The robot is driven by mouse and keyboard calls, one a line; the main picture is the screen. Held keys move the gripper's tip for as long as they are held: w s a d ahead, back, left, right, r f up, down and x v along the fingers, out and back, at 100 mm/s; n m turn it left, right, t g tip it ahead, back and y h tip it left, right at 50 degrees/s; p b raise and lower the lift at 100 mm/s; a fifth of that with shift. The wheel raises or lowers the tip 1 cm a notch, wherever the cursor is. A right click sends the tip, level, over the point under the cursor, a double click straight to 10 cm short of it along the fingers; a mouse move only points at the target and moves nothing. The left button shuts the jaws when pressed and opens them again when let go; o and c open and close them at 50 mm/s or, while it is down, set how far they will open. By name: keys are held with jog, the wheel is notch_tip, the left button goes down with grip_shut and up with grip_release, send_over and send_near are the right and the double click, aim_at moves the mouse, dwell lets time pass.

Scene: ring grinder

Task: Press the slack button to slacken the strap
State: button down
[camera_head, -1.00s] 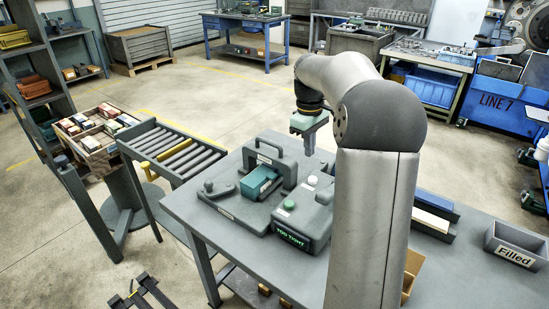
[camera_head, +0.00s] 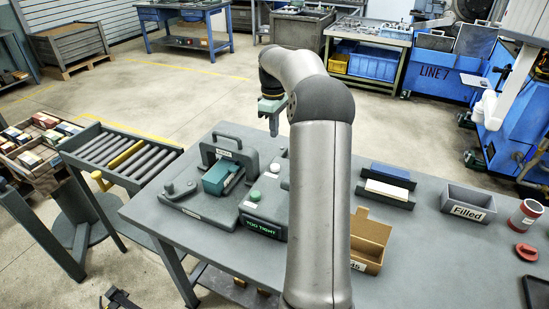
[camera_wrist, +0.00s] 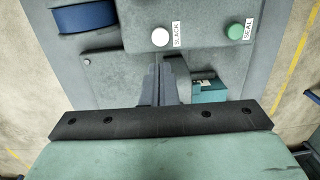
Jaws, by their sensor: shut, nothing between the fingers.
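The slack button is a white round knob (camera_wrist: 160,37) with a "SLACK" label beside it in the wrist view. It also shows in the head view (camera_head: 281,152) on the strapping machine's grey housing. My gripper (camera_head: 273,132) is shut and empty, fingers pointing down, above the machine's far side near the white knob; no contact shows. In the wrist view my fingertips (camera_wrist: 163,72) are below the knob in the picture, apart from it. A green button (camera_wrist: 236,32) labelled "SEAL" sits to its right. The machine's display (camera_head: 262,227) reads "TOO TIGHT".
A roller conveyor (camera_head: 125,155) stands left of the table (camera_head: 150,212).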

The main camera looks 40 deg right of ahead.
aim_at(275, 166)
jog(key=f, duration=0.3)
jog(key=f+p, duration=0.1)
jog(key=f, duration=0.3)
jog(key=f+p, duration=0.1)
jog(key=f, duration=0.3)
jog(key=shift+s+a+f, duration=0.1)
jog(key=shift+s, duration=0.15)
notch_tip(275, 166, down, 2)
jog(key=shift+s+a+f+b, duration=0.1)
jog(key=shift+f+b, duration=0.05)
jog(key=shift+b, duration=0.6)
jog(key=shift+s, duration=0.15)
jog(key=shift+f, duration=0.1)
notch_tip(275, 166, up, 16)
jog(key=w+p, duration=0.1)
jog(key=shift+d+f, duration=0.2)
jog(key=shift+f, duration=0.05)
